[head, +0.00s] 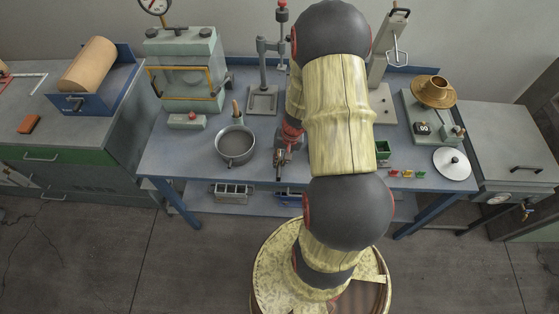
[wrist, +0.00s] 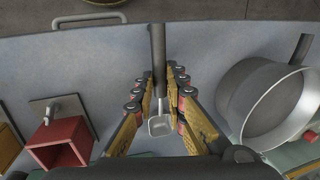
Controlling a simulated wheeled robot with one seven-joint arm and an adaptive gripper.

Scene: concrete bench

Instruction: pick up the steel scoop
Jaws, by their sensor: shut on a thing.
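The steel scoop shows in the wrist view, with a small pale square pan (wrist: 160,126) and a dark handle (wrist: 158,45) running up the picture. My gripper (wrist: 160,88) has its fingers on both sides of the scoop where the handle meets the pan, and it is shut on it. I cannot tell whether the scoop touches the bench top.
A grey metal pot (head: 236,146) stands close by; it also shows in the wrist view (wrist: 275,105). A red open box (wrist: 62,143) is on the other side. A green bin (head: 382,150) and a steel lid (head: 451,164) are to the right. The blue bench's front strip (head: 215,181) is mostly clear.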

